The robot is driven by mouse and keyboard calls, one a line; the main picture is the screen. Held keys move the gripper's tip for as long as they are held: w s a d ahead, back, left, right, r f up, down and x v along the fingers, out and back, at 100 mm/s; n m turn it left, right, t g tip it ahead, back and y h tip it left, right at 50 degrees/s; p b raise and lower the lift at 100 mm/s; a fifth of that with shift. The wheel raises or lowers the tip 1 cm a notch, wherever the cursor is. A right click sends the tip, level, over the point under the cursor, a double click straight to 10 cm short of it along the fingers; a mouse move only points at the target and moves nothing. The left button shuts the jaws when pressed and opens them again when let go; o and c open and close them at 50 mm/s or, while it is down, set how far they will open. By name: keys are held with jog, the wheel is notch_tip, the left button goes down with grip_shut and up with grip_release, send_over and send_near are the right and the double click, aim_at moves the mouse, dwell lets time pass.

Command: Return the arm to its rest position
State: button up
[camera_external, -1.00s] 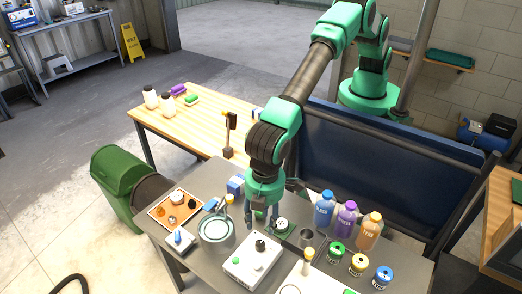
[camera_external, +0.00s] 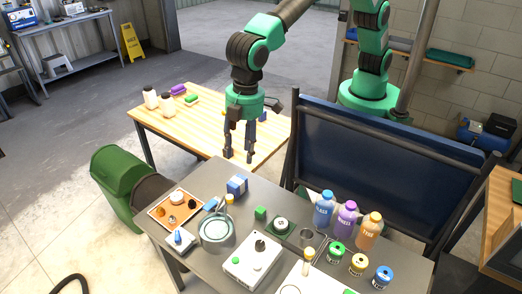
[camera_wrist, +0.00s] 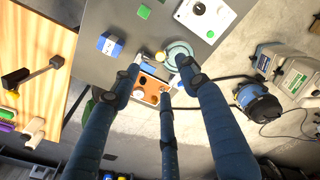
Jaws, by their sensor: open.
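My gripper (camera_external: 239,155) is open and empty in the external view. It hangs fingers-down in the air, over the gap between the wooden table (camera_external: 160,128) and the grey metal table (camera_external: 185,262). My green and black arm reaches in from the upper right, bent at the wrist. In the wrist view, the dark blue fingers of my gripper (camera_wrist: 164,85) spread apart with nothing between them. Past their tips lie an orange tray (camera_wrist: 137,96) and a round grey-green container (camera_wrist: 180,50).
The grey table carries a white box with a knob (camera_external: 252,262), blue, purple and orange bottles (camera_external: 347,219) and several small jars. A blue panel (camera_external: 390,180) stands behind it. A green bin (camera_external: 121,180) is at left. Open floor lies beyond the wooden table.

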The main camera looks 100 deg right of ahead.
jog(key=s+d+r+m+t, duration=0.1)
jog(key=s+d+r, duration=0.4)
jog(key=d, duration=0.6)
jog(key=s+d+r+m+b, duration=0.1)
jog(key=s+d+r, duration=0.1)
jog(key=d+r, duration=0.7)
jog(key=s+d+r+m+t, duration=0.1)
jog(key=s+d+r, duration=0.35)
jog(key=d, duration=0.75)
jog(key=s+d+r+m+t, duration=0.1)
jog(key=s+d+r, duration=0.2)
jog(key=s+d, duration=1)
jog(key=s+d+f+m, duration=0.1)
jog(key=s+d+f, duration=0.2)
jog(key=s, duration=0.4)
jog(key=s+d+f+m+t+b, duration=0.1)
jog(key=s+d+f, duration=0.2)
jog(key=s+d, duration=0.2)
jog(key=s, duration=0.2)
jog(key=shift+s+t+b, duration=0.3)
